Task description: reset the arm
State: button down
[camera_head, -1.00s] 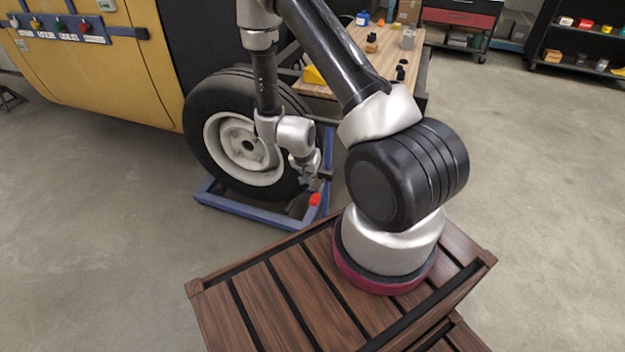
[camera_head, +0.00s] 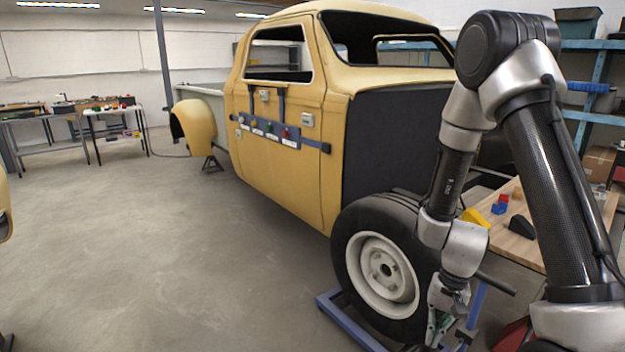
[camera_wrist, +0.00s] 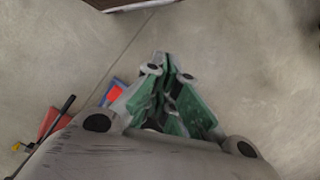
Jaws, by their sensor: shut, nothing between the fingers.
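My gripper (camera_head: 436,328) hangs at the end of my arm at the lower right of the head view, in front of the wheel on its blue stand. In the wrist view my gripper (camera_wrist: 170,75) has its green-sided fingers together, with nothing between them, above the bare concrete floor. My arm is folded, with its elbow high at the upper right of the head view and the forearm pointing down.
A wheel (camera_head: 387,270) on a blue stand (camera_head: 345,322) is close beside my gripper. A yellow truck body (camera_head: 290,150) stands behind it. A wooden workbench (camera_head: 512,240) with small items is behind my arm. The floor (camera_head: 190,260) at left is open.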

jog(key=s+d+r+n+t, duration=0.1)
jog(key=s+d+r+t, duration=0.1)
jog(key=r, duration=0.9)
jog(key=s+d+r+n+t+h, duration=0.1)
jog(key=s+r, duration=0.4)
jog(key=r, duration=0.7)
jog(key=s+d+r+n+t+h, duration=0.1)
jog(key=s+d+r+n+t, duration=0.2)
jog(key=r, duration=0.8)
jog(key=shift+s+d+r, duration=0.25)
jog(key=shift+s+d, duration=0.5)
